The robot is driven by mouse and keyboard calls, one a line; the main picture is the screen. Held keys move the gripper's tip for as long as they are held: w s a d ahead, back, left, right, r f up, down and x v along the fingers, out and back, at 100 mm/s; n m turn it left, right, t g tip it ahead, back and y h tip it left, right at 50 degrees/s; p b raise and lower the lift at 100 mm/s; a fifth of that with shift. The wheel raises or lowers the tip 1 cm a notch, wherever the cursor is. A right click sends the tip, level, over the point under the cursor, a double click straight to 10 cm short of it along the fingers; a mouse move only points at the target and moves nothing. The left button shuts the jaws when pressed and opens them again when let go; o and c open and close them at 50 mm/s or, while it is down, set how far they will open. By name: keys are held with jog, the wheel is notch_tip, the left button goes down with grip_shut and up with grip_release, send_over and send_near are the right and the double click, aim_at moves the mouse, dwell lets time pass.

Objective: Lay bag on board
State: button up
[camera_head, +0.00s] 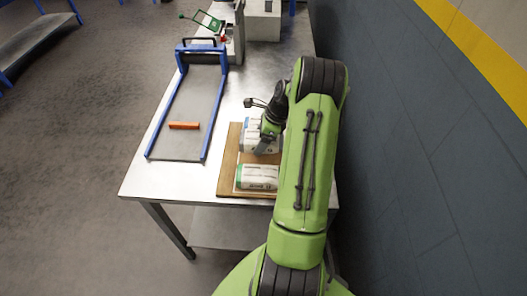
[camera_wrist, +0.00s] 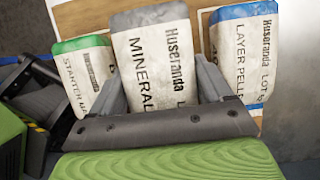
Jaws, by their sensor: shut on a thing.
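My gripper (camera_wrist: 160,82) is shut on a grey-ended white bag (camera_wrist: 155,50) printed "MINERAL", with one finger along each side. In the wrist view, a green-ended bag (camera_wrist: 88,72) lies to its left and a blue-ended bag (camera_wrist: 243,52) to its right. The brown wooden board (camera_wrist: 85,14) shows behind them. In the head view, the board (camera_head: 228,160) lies on the metal table, with the green-ended bag (camera_head: 257,177) at its near end. My gripper (camera_head: 266,138) is over the board's far part; my arm hides much there. I cannot tell whether the held bag touches the board.
A blue-framed chute (camera_head: 190,95) stands left of the board, with an orange bar (camera_head: 184,125) lying across it. A grey box (camera_head: 262,22) stands at the table's far end. A dark wall (camera_head: 420,130) runs along the right. The table's near-left corner (camera_head: 140,178) is bare.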

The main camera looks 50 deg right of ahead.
jog(key=shift+f+b, duration=0.35)
jog(key=shift+f, duration=1.85)
jog(key=shift+f, duration=0.1)
jog(key=o, duration=1.3)
